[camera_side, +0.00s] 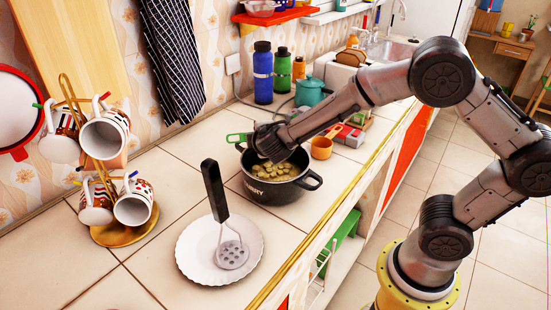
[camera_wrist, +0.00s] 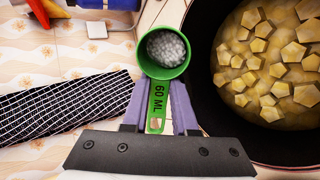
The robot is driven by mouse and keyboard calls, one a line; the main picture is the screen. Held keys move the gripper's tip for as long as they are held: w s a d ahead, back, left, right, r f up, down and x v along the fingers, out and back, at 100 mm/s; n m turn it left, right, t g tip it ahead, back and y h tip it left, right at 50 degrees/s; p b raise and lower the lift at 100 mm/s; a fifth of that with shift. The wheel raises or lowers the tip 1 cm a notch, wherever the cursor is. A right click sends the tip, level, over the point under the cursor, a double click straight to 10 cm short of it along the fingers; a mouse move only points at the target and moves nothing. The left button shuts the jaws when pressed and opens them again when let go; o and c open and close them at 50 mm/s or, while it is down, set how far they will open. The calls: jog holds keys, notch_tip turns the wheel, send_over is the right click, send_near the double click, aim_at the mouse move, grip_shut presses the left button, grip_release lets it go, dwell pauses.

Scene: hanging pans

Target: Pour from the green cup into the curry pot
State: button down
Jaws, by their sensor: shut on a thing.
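The green cup (camera_wrist: 165,52) is a small measuring cup with a handle marked 60 ML. It holds white grains, and its opening faces the wrist camera. My gripper (camera_wrist: 158,100) is shut on the cup's handle. In the side view, part of the green cup (camera_side: 238,138) shows at the pot's far left rim, by my gripper (camera_side: 262,142). The black curry pot (camera_side: 272,190) stands on the counter with yellow chunks in sauce. In the wrist view the pot (camera_wrist: 205,75) lies right of the cup; I cannot tell whether they touch.
A white plate (camera_side: 194,256) with a masher (camera_side: 232,254) lies in front of the pot. A mug rack (camera_side: 118,236) stands left. An orange cup (camera_side: 321,150), teal pot (camera_side: 309,92) and bottles (camera_side: 263,75) stand behind. Counter left of the pot is clear.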

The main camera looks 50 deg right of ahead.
jog(key=shift+s+a+r+t+h, duration=0.1)
jog(key=shift+s+a+t+h, duration=0.05)
jog(key=shift+t+h, duration=0.55)
notch_tip(320, 180, up, 7)
jog(key=s+a+t+h, duration=0.2)
jog(key=t+h, duration=0.4)
jog(key=t, duration=0.1)
jog(key=shift+s+a+t, duration=0.2)
jog(key=shift+s+t, duration=0.2)
jog(key=shift+r, duration=0.2)
